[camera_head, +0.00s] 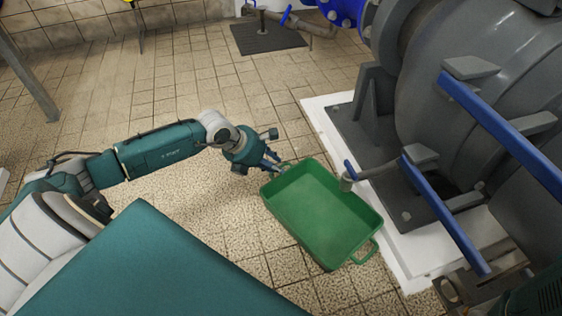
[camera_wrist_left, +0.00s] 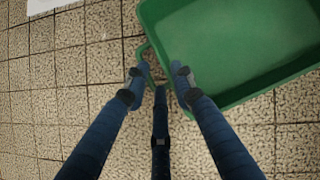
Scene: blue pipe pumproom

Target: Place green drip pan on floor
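The green drip pan (camera_head: 318,212) is a rectangular open tray with a loop handle at each end. It looks level beside the pump's white plinth, near the floor; I cannot tell whether it touches the floor. My left gripper (camera_head: 278,163) is at the pan's upper-left end in the head view. In the left wrist view, the blue fingers (camera_wrist_left: 158,75) are apart, on either side of the near handle (camera_wrist_left: 151,68), with a gap visible. The pan's rim (camera_wrist_left: 230,100) is beside the right finger. The pan looks empty. My right gripper does not show clearly.
The grey pump (camera_head: 450,90) with blue bars stands on a white plinth (camera_head: 415,270) at the right. A short drain pipe (camera_head: 350,178) reaches to the pan's right rim. Tiled floor (camera_head: 170,90) is clear behind my left arm. A dark floor plate (camera_head: 265,38) lies farther back.

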